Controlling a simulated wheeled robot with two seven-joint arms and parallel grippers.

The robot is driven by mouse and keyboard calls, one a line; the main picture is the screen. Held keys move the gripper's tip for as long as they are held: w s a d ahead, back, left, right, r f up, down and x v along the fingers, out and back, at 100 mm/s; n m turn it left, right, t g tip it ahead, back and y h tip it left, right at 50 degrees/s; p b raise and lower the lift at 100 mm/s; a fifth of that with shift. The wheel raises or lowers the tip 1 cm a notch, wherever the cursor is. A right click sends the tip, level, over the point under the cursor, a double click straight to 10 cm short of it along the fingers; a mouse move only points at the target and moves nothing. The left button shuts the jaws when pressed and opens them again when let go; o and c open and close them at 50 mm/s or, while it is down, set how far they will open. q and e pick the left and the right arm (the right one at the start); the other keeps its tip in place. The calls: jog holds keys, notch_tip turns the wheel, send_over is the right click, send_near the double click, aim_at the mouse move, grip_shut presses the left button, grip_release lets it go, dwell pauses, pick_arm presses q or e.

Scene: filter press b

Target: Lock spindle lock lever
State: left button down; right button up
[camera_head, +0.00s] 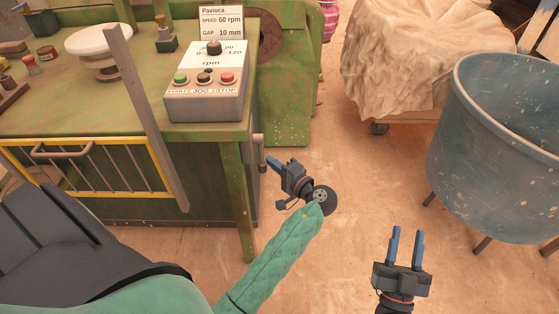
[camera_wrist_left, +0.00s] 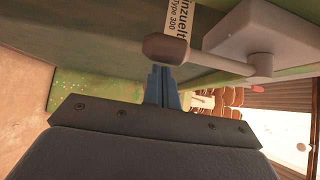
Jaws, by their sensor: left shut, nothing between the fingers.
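The lock lever (camera_wrist_left: 226,62) is a grey bar with a rounded knob (camera_wrist_left: 167,48), fixed to a grey block (camera_wrist_left: 245,38) on the green machine's side, in the left wrist view. In the head view a small grey part, probably this lever (camera_head: 258,141), sticks out at the bench's right edge. My left gripper (camera_head: 271,161) is shut and empty just below and beside it. In the left wrist view its blue fingertips (camera_wrist_left: 160,72) are just below the knob; I cannot tell whether they touch. My right gripper (camera_head: 406,231) is open and empty over the floor.
The green bench (camera_head: 110,122) carries a control box (camera_head: 205,103) with buttons and a sign. A yellow-framed guard (camera_head: 90,168) is on its front. A blue tub (camera_head: 495,150) and a covered pile (camera_head: 410,60) stand at the right. The floor between is clear.

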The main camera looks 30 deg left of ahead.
pick_arm(q)
jog(key=shift+s, duration=0.3)
